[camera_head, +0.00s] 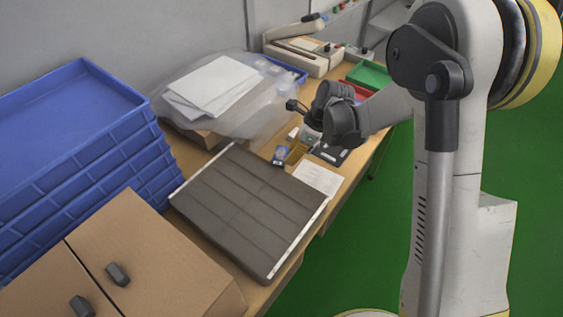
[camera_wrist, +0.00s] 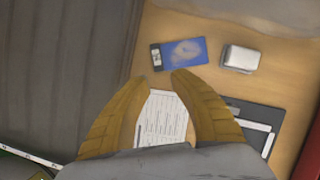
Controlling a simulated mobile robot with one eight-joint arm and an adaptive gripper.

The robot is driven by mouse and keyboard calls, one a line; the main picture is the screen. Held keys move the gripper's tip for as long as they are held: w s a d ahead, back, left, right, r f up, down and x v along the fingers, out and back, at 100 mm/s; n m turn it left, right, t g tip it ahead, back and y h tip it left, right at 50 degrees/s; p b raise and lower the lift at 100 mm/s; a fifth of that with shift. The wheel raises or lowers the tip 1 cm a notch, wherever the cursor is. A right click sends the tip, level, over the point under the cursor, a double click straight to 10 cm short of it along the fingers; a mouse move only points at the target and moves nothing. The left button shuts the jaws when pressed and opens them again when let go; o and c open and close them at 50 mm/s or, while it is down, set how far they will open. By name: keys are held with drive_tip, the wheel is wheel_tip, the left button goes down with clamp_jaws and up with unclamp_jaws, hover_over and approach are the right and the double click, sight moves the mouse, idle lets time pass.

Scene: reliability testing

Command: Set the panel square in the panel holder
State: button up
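A large dark grey ribbed panel (camera_head: 245,205) lies flat on the wooden table, with white strips along two opposite edges. The strips (camera_head: 298,238) may belong to the panel holder; I cannot tell the holder apart from the panel. In the wrist view the panel's dark surface (camera_wrist: 60,70) fills the left side. My gripper (camera_head: 290,155) is above the table just beyond the panel's far right corner. In the wrist view its two yellow-brown fingers (camera_wrist: 159,77) are apart with nothing held between them. The panel is to the left of the fingers, and its underside is hidden.
A blue card (camera_wrist: 183,53), a small white box (camera_wrist: 240,58), a printed sheet (camera_wrist: 162,115) and a dark flat item (camera_wrist: 252,108) lie near my gripper. Stacked blue crates (camera_head: 70,110) and a cardboard box (camera_head: 150,255) flank the panel. White sheets (camera_head: 215,85) on plastic wrap lie behind.

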sight(285, 164)
drive_tip(key=b+x, duration=0.3)
drive_tip(key=x, duration=0.3)
drive_tip(key=shift+s, duration=0.1)
drive_tip(key=shift+r, duration=0.15)
clamp_jaws()
